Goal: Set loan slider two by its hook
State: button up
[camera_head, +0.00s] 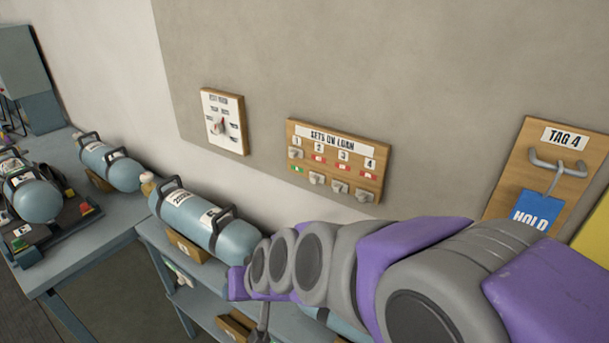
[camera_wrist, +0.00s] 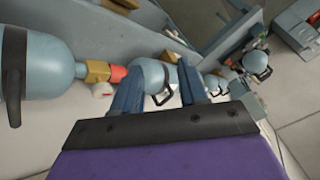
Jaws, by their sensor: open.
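The SETS ON LOAN board (camera_head: 291,132) is on the wall in the head view, with columns numbered 1 to 4. Slider two (camera_head: 317,178) is a grey knob low in its column, with a red mark above it. Slider one (camera_head: 295,152) sits high with a green mark below; sliders three (camera_head: 340,187) and four (camera_head: 365,195) sit low with red marks above. At the right, a TAG 4 board (camera_head: 518,165) has a grey hook (camera_head: 560,168) with a blue HOLD tag (camera_head: 532,209). My gripper (camera_wrist: 168,72) is open in the wrist view, pointing away from the board.
A blue cylinder (camera_head: 195,215) lies on a shelf (camera_head: 152,231) below the boards; more cylinders lie on the left bench (camera_head: 95,243). A small dial board (camera_head: 236,143) hangs left of the loan board. The wrist view shows a large cylinder (camera_wrist: 55,58) at left.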

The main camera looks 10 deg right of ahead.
aim_at(312, 181)
jog(key=w+a+r+m+t+h+p, duration=0.2)
jog(key=w+r+m+t, duration=0.15)
jog(key=w, duration=0.45)
jog(key=w+a+r+m+t+h+p, duration=0.2)
jog(key=w+m+t+h+p, duration=0.15)
jog(key=w, duration=0.55)
jog(key=s+d+r+m+h+p, duration=0.1)
jog(key=s+d+m+h+p, duration=0.2)
jog(key=s+d+h, duration=0.7)
jog(key=w+d+b, duration=0.1)
jog(key=w+d, duration=0.3)
jog(key=w, duration=0.1)
jog(key=w+d+h+b, duration=0.1)
jog(key=w+d, duration=0.2)
jog(key=w, duration=0.2)
jog(key=w+d+h+b, duration=0.1)
jog(key=w+d, duration=0.3)
jog(key=w, duration=0.1)
jog(key=shift+d+r, duration=0.15)
jog(key=shift+d, duration=0.15)
jog(key=shift+w, duration=0.1)
jog(key=shift+c, duration=0.3)
grip_shut()
